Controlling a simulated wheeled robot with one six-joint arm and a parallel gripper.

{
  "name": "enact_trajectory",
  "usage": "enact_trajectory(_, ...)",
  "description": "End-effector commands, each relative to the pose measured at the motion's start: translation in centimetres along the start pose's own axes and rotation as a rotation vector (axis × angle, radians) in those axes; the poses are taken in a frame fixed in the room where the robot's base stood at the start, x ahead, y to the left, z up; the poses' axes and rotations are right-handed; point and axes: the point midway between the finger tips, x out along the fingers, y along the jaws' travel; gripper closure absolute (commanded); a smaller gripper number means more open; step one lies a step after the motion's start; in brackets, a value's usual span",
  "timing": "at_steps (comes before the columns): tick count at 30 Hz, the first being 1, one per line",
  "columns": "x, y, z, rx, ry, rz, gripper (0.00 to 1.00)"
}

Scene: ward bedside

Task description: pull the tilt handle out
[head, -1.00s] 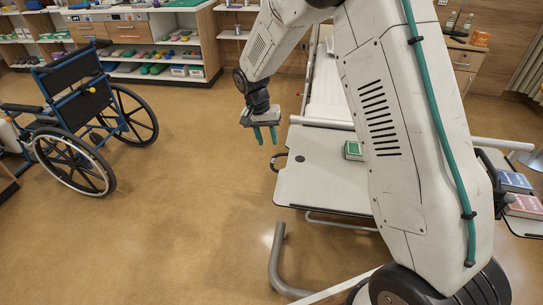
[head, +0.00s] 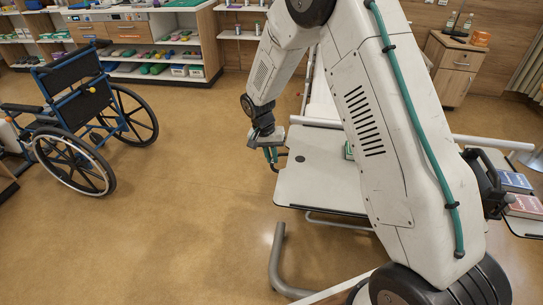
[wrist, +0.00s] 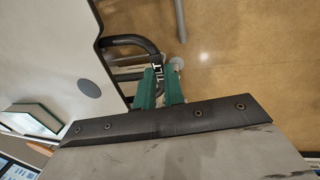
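The tilt handle (wrist: 132,41) is a dark, bent bar at the edge of the pale overbed table (wrist: 58,45). A black piece with white lettering that reads TILT shows between my green fingers in the wrist view. My gripper (wrist: 161,72) has one finger on each side of this lettered piece, with little or no gap. I cannot tell whether the fingers are shut on it or still apart. In the head view my gripper (head: 272,160) is at the left edge of the table (head: 310,185), seen nearly edge-on, and it partly hides the handle (head: 281,166).
A green box (head: 348,151) lies on the table, partly behind my arm. A blue box (head: 514,181) and a red box (head: 524,205) lie at the right. A wheelchair (head: 78,120) stands at the left. The floor (head: 190,200) between is clear.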

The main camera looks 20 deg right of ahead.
Motion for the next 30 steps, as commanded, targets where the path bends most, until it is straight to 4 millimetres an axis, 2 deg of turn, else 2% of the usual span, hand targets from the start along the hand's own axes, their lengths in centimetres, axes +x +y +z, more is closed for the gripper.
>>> enact_trajectory(6,-0.1,-0.1,0.0,0.0,0.0,0.0,1.0)
enact_trajectory(13,-0.6,-2.8,0.0,-0.003,0.002,-0.001,1.0)
enact_trajectory(20,-0.7,-3.1,0.0,-0.002,0.003,-0.003,1.0)
enact_trajectory(21,-0.7,-3.2,0.0,-0.003,0.003,-0.004,0.87)
enact_trajectory(23,-0.8,-3.2,0.0,-0.003,0.004,-0.004,0.7)
enact_trajectory(24,-0.7,-3.2,0.0,-0.003,0.003,-0.004,0.68)
enact_trajectory(30,-0.6,-2.9,0.0,0.0,0.001,-0.002,0.68)
